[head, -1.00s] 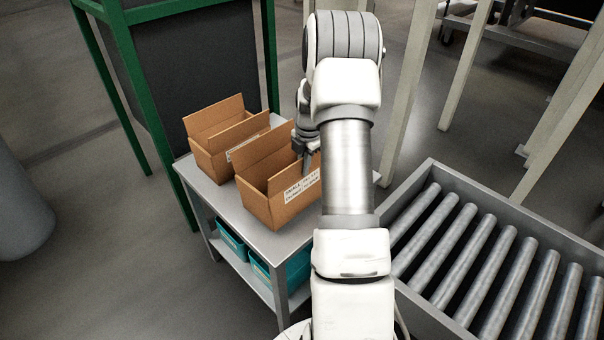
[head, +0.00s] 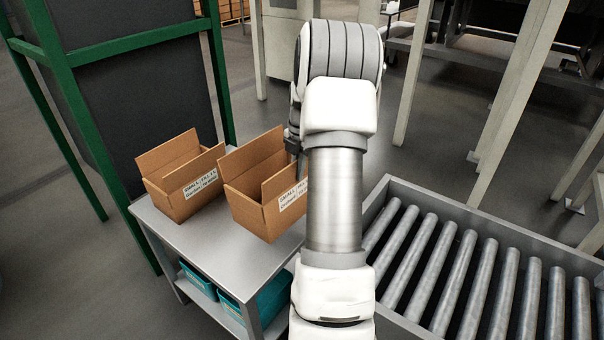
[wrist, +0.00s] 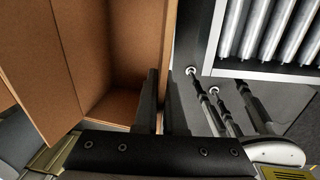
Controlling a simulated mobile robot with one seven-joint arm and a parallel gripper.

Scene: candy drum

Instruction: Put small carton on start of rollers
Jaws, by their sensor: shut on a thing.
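A small open brown carton (head: 249,205) with a white label shows left of my arm in the head view, above the right part of the grey table. It appears raised a little off the tabletop. My gripper (wrist: 163,95) is shut on one side wall of this carton (wrist: 125,55), with a finger on each side of the wall in the wrist view. In the head view the gripper (head: 292,145) is mostly hidden behind my arm. The roller conveyor (head: 460,270) lies at the right; its rollers (wrist: 270,30) show at the upper right of the wrist view.
A second similar carton (head: 183,190) stands on the grey table (head: 215,245), left of the held one. Teal bins (head: 270,300) sit on the shelf below. A green frame (head: 60,90) stands behind the table. Pale posts (head: 415,75) rise behind the conveyor. The visible rollers are empty.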

